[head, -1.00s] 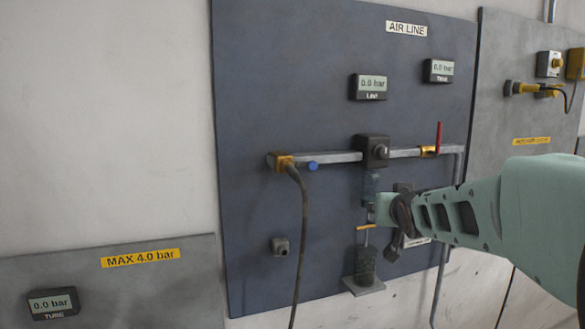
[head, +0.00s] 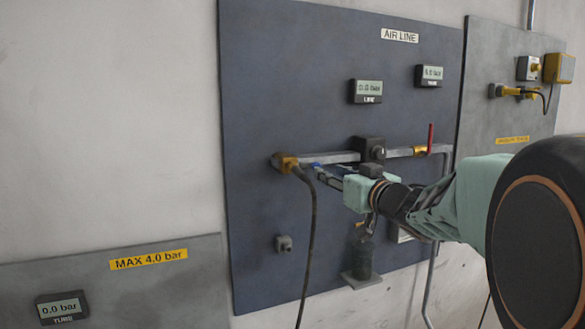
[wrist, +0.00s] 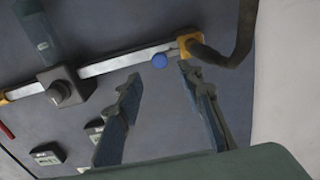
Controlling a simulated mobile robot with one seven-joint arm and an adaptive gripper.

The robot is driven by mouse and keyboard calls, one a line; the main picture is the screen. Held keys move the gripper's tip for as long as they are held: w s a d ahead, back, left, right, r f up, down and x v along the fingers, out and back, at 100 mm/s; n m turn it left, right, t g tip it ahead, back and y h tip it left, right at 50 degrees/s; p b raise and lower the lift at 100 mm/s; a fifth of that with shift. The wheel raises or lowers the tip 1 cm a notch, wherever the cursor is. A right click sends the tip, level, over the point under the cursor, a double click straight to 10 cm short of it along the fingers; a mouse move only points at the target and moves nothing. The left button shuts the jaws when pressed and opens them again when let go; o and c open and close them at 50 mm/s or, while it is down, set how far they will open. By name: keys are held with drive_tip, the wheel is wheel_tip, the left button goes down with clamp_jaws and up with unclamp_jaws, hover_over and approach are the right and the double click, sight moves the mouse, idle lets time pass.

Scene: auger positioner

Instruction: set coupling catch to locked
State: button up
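A brass-yellow coupling (head: 285,162) with a dark hose sits at the left end of the grey pipe; it also shows in the wrist view (wrist: 188,44).
The dark hose (head: 309,240) hangs below the coupling. A dark block with a knob (head: 368,148) and a red lever (head: 430,138) sit right along the pipe. A dark bowl (head: 362,258) is below. The line gauge (head: 368,91) reads 0.0 bar.

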sight(311, 166)
drive_tip(key=x, duration=0.6)
drive_tip(key=shift+s, duration=0.1)
clamp_jaws()
